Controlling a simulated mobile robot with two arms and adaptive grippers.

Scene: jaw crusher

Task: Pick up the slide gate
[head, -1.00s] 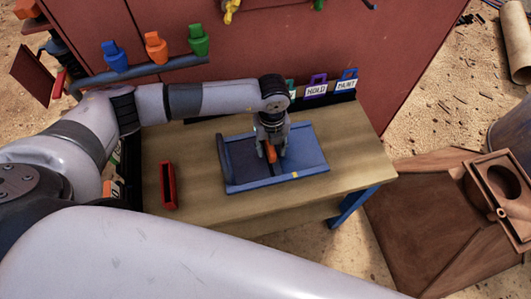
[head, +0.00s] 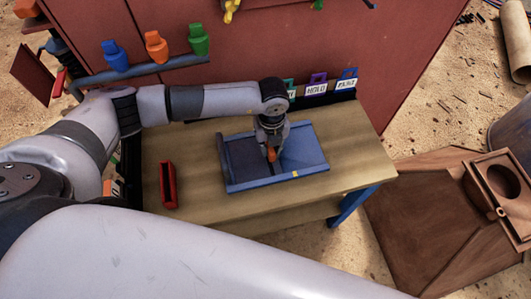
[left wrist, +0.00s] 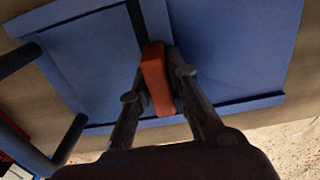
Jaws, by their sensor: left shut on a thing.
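The blue slide gate (head: 301,146), a flat plate with an orange grip (head: 271,154), lies in or just over a shallow blue frame (head: 262,183) on the wooden table. My left gripper (head: 271,148) points down over its middle and is shut on the orange grip. In the left wrist view the orange grip (left wrist: 157,80) sits between both fingers, with blue plate surface (left wrist: 230,55) around it. I cannot tell whether the plate touches the frame. My right gripper is not in view.
A red open holder (head: 168,185) stands on the wooden table (head: 205,203) left of the frame. Tags with padlock shapes (head: 316,86) stand at the table's back edge. Coloured locks (head: 156,47) sit on a shelf. The table right of the frame is clear.

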